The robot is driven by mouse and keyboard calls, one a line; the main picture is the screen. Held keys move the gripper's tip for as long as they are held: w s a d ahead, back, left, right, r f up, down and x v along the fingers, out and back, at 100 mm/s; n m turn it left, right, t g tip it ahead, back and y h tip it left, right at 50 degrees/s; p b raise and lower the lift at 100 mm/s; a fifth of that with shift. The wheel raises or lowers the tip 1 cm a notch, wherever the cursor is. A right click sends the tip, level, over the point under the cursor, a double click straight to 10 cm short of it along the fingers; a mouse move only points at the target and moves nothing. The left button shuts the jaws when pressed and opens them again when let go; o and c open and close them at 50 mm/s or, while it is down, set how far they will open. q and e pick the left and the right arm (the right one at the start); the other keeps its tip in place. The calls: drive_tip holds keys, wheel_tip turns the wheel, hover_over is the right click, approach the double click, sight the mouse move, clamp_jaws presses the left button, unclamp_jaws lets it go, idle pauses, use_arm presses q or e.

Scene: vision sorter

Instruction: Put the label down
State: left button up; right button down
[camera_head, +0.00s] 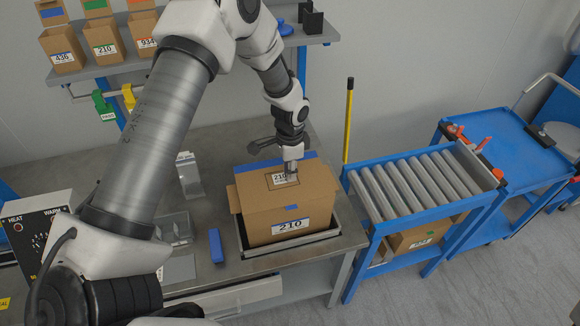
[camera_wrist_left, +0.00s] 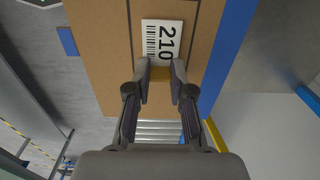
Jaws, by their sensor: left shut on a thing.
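A cardboard box (camera_head: 259,222) stands in a shallow metal tray (camera_head: 242,238) on the bench. Its front bears a white label reading 210 (camera_head: 291,226), and its top has a dark rectangular outline. A white label reading 210 with a barcode (camera_wrist_left: 161,42) shows over the box top, inside that outline; it also shows in the head view (camera_head: 279,178). My left gripper (camera_head: 290,175) points down at the box top, its fingers (camera_wrist_left: 161,72) shut on the label's edge. I cannot tell whether the label touches the cardboard. My right gripper is not in view.
A roller conveyor (camera_head: 412,184) with a blue frame stands right of the bench. A blue block (camera_head: 216,245) lies left of the box. A shelf behind holds several small labelled boxes (camera_head: 104,41). A heat control box (camera_head: 35,228) stands at far left.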

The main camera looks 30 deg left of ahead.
use_arm(q)
drive_tip(key=shift+w+f, duration=0.1)
drive_tip(key=shift+f, duration=0.15)
drive_tip(key=o, duration=0.7)
drive_tip(key=shift+r, duration=0.1)
drive_tip(key=shift+r, duration=0.45)
wheel_tip(320, 180, up, 11)
drive_tip(key=b, duration=0.3)
drive_tip(key=shift+r, duration=0.2)
